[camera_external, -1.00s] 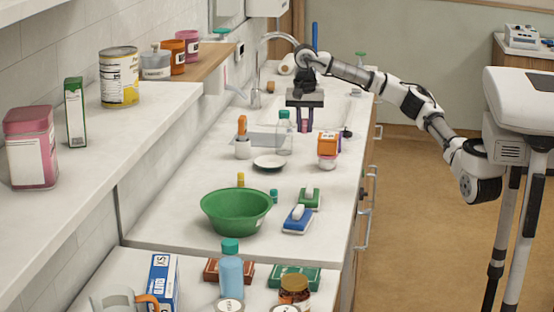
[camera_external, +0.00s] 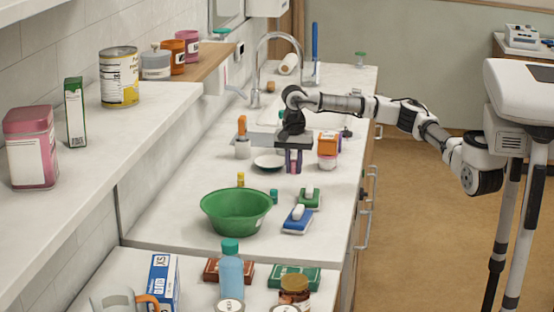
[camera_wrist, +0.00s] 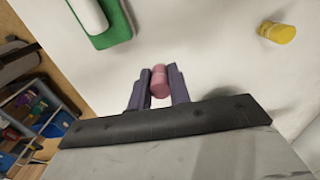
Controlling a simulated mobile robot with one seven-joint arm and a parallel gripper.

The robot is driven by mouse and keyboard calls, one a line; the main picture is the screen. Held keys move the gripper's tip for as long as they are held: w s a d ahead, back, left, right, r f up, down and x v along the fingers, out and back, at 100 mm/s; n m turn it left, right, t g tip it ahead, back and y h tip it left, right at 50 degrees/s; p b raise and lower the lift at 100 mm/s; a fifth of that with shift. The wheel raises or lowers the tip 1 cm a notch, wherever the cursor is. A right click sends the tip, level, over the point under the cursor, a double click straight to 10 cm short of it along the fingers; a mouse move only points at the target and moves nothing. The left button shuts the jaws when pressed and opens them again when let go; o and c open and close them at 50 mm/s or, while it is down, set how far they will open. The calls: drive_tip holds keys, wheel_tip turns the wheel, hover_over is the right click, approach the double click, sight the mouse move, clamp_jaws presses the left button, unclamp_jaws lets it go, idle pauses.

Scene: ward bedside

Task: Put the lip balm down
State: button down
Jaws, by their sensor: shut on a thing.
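The pink lip balm (camera_wrist: 159,82) is a small cylinder held between the two dark fingers of my gripper (camera_wrist: 160,90) in the wrist view. In the external view my gripper (camera_external: 293,162) points down over the white counter (camera_external: 166,208), between the small white dish and the orange-topped jar. The lip balm is mostly hidden by the fingers there. I cannot tell whether its lower end touches the counter.
A white dish (camera_external: 269,161) lies left and an orange-topped white jar (camera_external: 327,160) stands right of my gripper.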

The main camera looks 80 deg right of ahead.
sight(294, 174)
drive_tip(key=shift+f+p, duration=0.3)
drive_tip(key=shift+f, duration=2.25)
drive_tip(key=c, duration=1.3)
unclamp_jaws()
drive_tip(key=shift+r, duration=0.1)
drive_tip(key=shift+o, duration=0.5)
wheel_tip(294, 174, up, 12)
drive_tip(key=shift+r+b, duration=0.1)
drive_tip(key=shift+b, duration=0.8)
